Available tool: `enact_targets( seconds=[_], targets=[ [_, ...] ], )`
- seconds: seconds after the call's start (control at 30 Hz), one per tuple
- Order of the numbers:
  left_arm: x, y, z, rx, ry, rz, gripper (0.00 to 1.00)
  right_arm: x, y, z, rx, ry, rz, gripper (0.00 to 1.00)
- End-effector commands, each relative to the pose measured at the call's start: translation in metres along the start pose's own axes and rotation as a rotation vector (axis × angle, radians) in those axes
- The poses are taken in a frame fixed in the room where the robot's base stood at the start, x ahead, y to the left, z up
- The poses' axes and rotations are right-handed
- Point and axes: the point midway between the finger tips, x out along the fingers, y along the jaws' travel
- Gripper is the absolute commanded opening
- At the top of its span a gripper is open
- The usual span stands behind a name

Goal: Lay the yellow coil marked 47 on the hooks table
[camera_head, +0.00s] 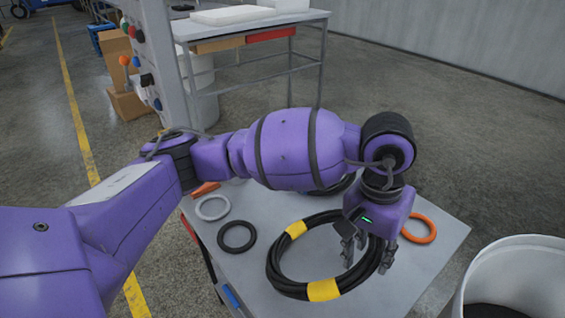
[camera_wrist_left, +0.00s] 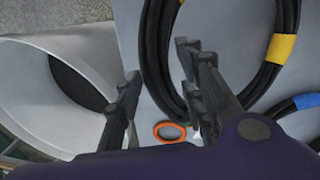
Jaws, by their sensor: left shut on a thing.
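A large black hose coil with yellow bands (camera_head: 278,270) is at the front of a grey table (camera_head: 220,262). It appears flat at or near the tabletop; I cannot tell whether it touches. No number 47 is readable. My left gripper (camera_head: 366,254) points down at the coil's right side and is shut on it, with its fingers either side of the hose. In the left wrist view the coil (camera_wrist_left: 156,45) runs between the fingers of the left gripper (camera_wrist_left: 160,85). My right gripper is not in view.
A black ring (camera_head: 237,250), a grey ring (camera_head: 199,208) and an orange ring (camera_head: 432,231) lie on the table. A coil with a blue band (camera_wrist_left: 297,104) lies beyond, partly hidden. A white bin (camera_head: 515,255) stands at right. Another table (camera_head: 250,22) stands behind.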

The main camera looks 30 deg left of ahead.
Motion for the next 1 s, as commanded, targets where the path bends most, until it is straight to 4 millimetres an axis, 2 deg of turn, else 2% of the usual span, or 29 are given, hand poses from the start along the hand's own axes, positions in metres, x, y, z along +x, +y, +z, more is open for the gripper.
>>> enact_targets(
  seconds=[0.37,0.8,1.0],
  targets=[
    [0.040,0.020,-0.001,0.005,0.005,-0.176,0.00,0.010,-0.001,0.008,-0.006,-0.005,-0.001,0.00],
    [0.089,0.025,0.000,0.005,0.004,-0.380,0.00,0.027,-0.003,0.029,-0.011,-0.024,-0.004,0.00],
    [0.106,0.028,0.000,0.005,0.004,-0.452,0.00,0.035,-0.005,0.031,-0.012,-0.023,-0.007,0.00]
  ],
)
